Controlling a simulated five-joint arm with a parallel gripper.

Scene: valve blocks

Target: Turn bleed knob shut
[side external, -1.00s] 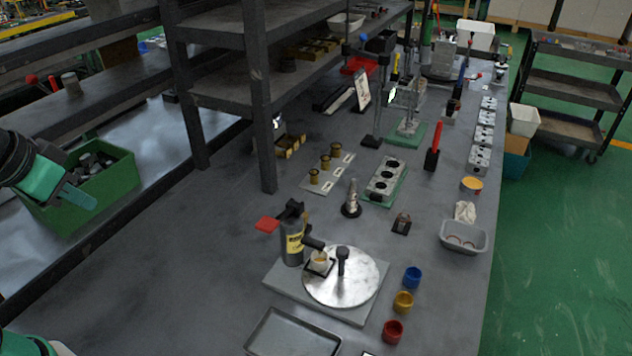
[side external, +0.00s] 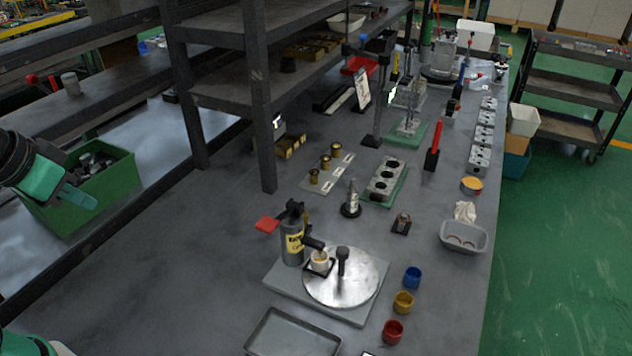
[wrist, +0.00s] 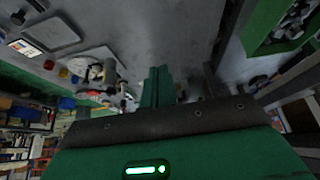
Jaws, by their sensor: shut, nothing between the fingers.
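A grey hand pump (side external: 292,245) with a yellow label, a red-ended lever (side external: 267,225) and a dark side spout stands on a grey base plate at the front middle. A black upright knob (side external: 343,256) rises from the round silver plate (side external: 325,292) beside it. I cannot tell which part is the bleed knob or how far it is turned. My gripper (side external: 78,197) is at the far left, well away from the pump, touching nothing. Its green fingers (wrist: 157,85) are shut and empty in the wrist view.
Blue (side external: 412,277), yellow (side external: 403,302) and red (side external: 393,331) cups stand right of the base plate. A grey tray (side external: 280,325) lies in front. A green bin (side external: 85,190) is beside my gripper. A shelf post (side external: 258,100) stands behind. The bench left of the pump is clear.

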